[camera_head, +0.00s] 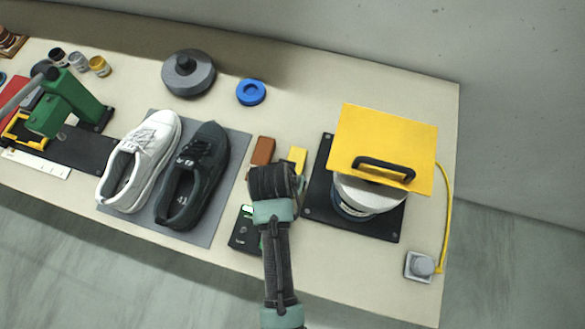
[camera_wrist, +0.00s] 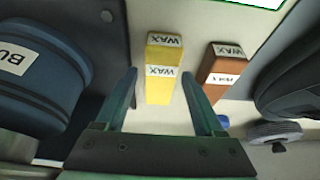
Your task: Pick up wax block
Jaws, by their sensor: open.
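Two wax blocks lie on the table between the shoe mat and the yellow-topped machine: a yellow wax block (camera_head: 298,157) and a brown wax block (camera_head: 263,150). In the wrist view, the yellow block (camera_wrist: 160,88) bears WAX labels and appears between my open fingers (camera_wrist: 159,76), with gaps on both sides. I cannot tell whether the fingers are down around it or still above it. The brown block (camera_wrist: 221,72) is just outside the right finger there. In the head view, my gripper (camera_head: 276,180) is just in front of both blocks and hides their near side.
A white shoe (camera_head: 143,160) and a black shoe (camera_head: 195,175) stand on a grey mat (camera_head: 233,190) to the left. The machine with a yellow plate (camera_head: 385,140) stands close on the right. A blue ring (camera_head: 251,92) lies behind; a dark device (camera_head: 243,232) is in front.

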